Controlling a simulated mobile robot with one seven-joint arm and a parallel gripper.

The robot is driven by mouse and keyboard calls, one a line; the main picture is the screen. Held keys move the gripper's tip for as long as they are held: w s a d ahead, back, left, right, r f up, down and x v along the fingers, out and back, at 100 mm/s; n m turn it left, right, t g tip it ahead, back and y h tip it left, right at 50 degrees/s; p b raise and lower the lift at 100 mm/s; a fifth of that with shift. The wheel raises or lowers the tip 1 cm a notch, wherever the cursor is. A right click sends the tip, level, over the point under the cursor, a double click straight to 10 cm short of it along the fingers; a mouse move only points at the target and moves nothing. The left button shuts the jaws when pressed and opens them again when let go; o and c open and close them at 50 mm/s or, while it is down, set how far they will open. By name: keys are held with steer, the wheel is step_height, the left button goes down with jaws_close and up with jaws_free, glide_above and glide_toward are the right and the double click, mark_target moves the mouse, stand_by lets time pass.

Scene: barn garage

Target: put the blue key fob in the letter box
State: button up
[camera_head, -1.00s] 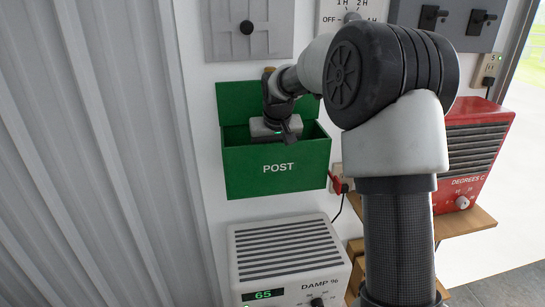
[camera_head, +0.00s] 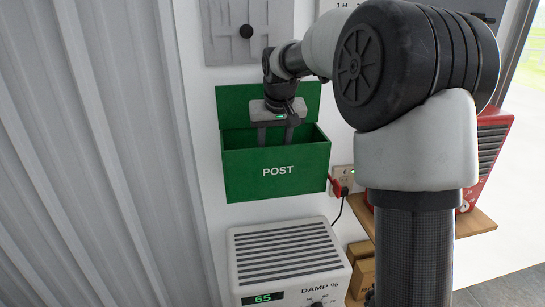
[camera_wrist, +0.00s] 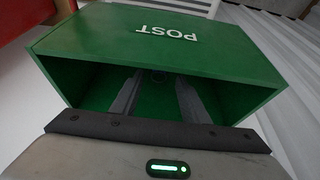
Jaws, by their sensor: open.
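The green letter box (camera_head: 276,172), marked POST, hangs on the white wall with its lid up and its top open. It also shows in the wrist view (camera_wrist: 160,40), with its dark inside in sight. My gripper (camera_head: 276,138) is at the box's open top, fingers pointing down into the opening. In the wrist view my gripper's fingers (camera_wrist: 160,84) are apart and hold nothing. A small faint round shape lies between the fingertips inside the box; I cannot tell what it is. I see no blue key fob in either view.
A white dehumidifier (camera_head: 285,258) stands below the box. A red plug (camera_head: 337,186) sits in a socket right of it. A red heater (camera_head: 490,150) stands on a wooden shelf (camera_head: 470,228) at right. A grey panel (camera_head: 247,32) is above; corrugated metal covers the left.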

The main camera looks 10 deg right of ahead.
steer(key=shift+v, duration=2.75)
